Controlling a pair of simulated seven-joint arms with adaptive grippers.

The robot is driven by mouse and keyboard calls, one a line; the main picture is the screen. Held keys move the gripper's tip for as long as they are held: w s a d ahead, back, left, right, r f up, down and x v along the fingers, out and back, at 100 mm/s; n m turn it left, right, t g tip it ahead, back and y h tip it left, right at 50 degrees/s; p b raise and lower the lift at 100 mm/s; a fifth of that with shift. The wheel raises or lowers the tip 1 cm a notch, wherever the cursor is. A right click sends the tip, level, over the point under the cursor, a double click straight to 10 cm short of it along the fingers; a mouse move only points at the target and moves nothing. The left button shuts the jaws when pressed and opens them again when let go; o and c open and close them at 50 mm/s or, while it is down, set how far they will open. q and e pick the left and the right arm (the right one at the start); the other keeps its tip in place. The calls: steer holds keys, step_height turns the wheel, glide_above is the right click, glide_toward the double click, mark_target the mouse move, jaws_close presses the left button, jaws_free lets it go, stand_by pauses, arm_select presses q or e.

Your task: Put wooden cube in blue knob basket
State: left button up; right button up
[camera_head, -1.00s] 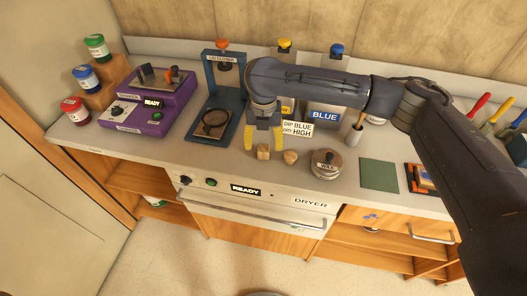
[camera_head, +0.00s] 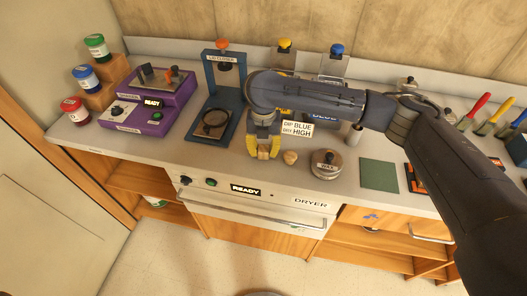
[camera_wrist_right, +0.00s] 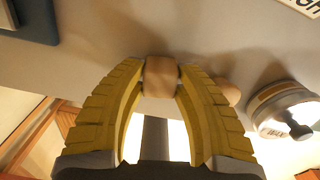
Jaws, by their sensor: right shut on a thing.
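The wooden cube (camera_head: 264,153) is between the yellow fingers of my right gripper (camera_head: 263,147), at the front of the counter. In the right wrist view the fingertips (camera_wrist_right: 160,80) press on both sides of the cube (camera_wrist_right: 160,77). I cannot tell whether the cube still touches the counter. The blue knob (camera_head: 337,49) shows at the back wall, above the blue basket. My right arm hides most of that basket and its BLUE label (camera_head: 322,115). My left gripper is not in view.
A rounded wooden piece (camera_head: 290,157) sits just right of the cube. A lidded tin (camera_head: 326,165) stands further right, then a green mat (camera_head: 379,175). A sign (camera_head: 297,129) reads dip blue, dry high. The yellow knob (camera_head: 285,46) is left of the blue one. The dryer (camera_head: 245,190) is below.

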steer(key=shift+c, duration=0.8)
steer(key=shift+r, duration=0.15)
